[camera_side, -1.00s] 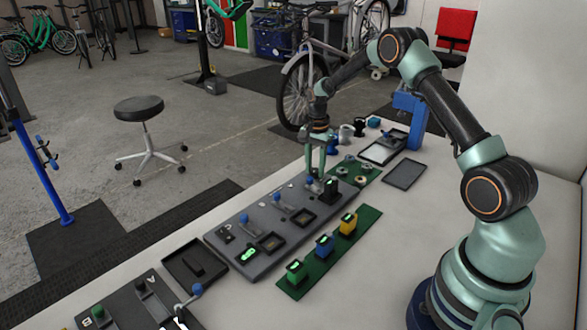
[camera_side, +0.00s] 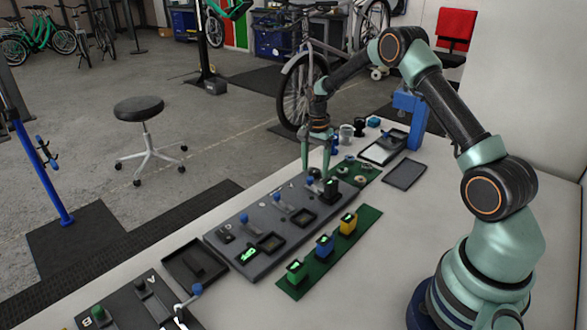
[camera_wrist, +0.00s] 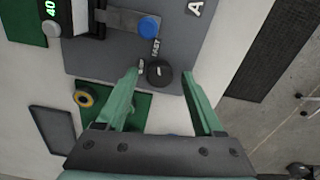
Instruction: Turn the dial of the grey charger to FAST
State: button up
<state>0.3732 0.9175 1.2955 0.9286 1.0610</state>
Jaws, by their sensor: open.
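The grey charger (camera_side: 233,250) is a long grey panel on the bench, with blue-knobbed levers and dark square recesses. In the wrist view, the end of its panel (camera_wrist: 95,62) carries a round black dial (camera_wrist: 158,73) with a short pale mark on its top. Small white lettering stands beside the dial; one word looks like FAST, and the others are too small to read surely. My gripper (camera_wrist: 160,75) is open, with one finger on each side of the dial and a gap visible on the right. In the side view, my gripper (camera_side: 316,170) points down at the panel's far end.
A green mat (camera_side: 333,258) with green, blue and yellow blocks lies right of the charger. Another green mat (camera_side: 367,172) holds small rings. A dark tray (camera_side: 196,263) and a second lever panel (camera_side: 125,308) lie nearer. A dark flat plate (camera_side: 404,174) lies right.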

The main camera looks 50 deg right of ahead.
aim_at(315, 170)
notch_tip(315, 170, up, 12)
dwell(0.4)
jog(key=s+a+r+n+t, duration=0.4)
jog(key=s+a+r+n, duration=0.75)
jog(key=a, duration=0.35)
jog(key=s+a+n, duration=0.2)
jog(key=s, duration=0.2)
jog(key=s+a+f+n+t, duration=0.1)
jog(key=s+n, duration=0.2)
jog(key=s, duration=0.1)
jog(key=shift+a+t, duration=0.3)
jog(key=shift+a, duration=0.1)
